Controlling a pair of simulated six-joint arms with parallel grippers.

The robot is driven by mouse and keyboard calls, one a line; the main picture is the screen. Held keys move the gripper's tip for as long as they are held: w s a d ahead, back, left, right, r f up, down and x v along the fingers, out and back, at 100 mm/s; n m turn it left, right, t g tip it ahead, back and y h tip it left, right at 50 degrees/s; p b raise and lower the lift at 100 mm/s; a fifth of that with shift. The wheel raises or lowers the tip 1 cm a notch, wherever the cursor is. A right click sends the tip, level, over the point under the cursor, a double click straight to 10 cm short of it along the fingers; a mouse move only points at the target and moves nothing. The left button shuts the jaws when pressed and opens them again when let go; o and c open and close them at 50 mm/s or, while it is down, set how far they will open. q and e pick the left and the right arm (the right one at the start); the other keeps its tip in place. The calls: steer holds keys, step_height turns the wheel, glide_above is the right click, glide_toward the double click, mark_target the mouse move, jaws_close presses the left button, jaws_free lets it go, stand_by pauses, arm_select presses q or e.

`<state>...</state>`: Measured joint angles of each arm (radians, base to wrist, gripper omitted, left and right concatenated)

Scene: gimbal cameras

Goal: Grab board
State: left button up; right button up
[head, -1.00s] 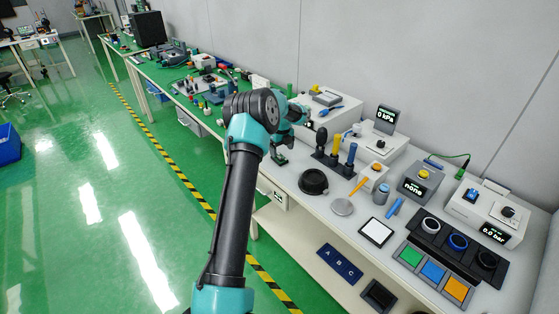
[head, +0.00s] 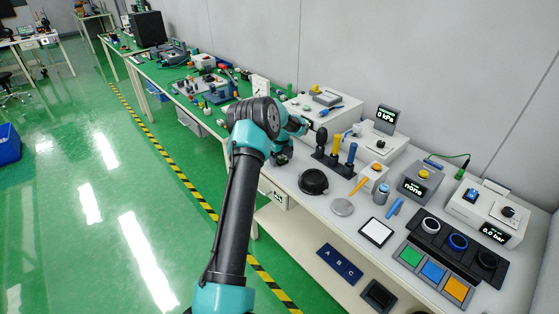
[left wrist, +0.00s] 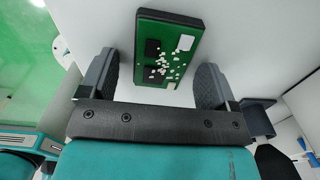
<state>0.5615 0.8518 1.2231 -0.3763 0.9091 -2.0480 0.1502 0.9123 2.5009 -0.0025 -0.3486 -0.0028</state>
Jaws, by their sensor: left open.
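The board (left wrist: 172,38) is a green rectangular circuit board with dark chips, a white square and small pale parts. It lies on the white bench in the left wrist view. My left gripper (left wrist: 157,72) is open, with its two grey fingers on either side of the board's near part, and gaps show between them and the board. In the head view my left gripper (head: 283,158) is low over the bench, and the board is hidden behind it. My right gripper is not in view.
A black round dish (head: 313,181) and a rack with upright tools (head: 333,155) stand to the right of my gripper. A white instrument box (head: 318,108) is behind it. The bench front edge is close by. Further right are a white-faced panel (head: 376,232) and colored tiles (head: 432,272).

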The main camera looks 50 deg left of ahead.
mark_target(281, 161)
arm_select(q)
steer(key=c, duration=1)
steer(key=shift+r, duration=0.5)
steer(key=shift+s+d+r, duration=0.2)
steer(key=shift+r, duration=0.5)
steer(key=shift+s+d+r, duration=0.15)
steer(key=shift+r, duration=0.5)
steer(key=s+d, duration=0.3)
steer(key=s+d+r, duration=0.1)
steer(key=s+d, duration=0.2)
steer(key=d, duration=0.1)
steer(key=s+d, duration=0.4)
steer(key=shift+d+r, duration=0.15)
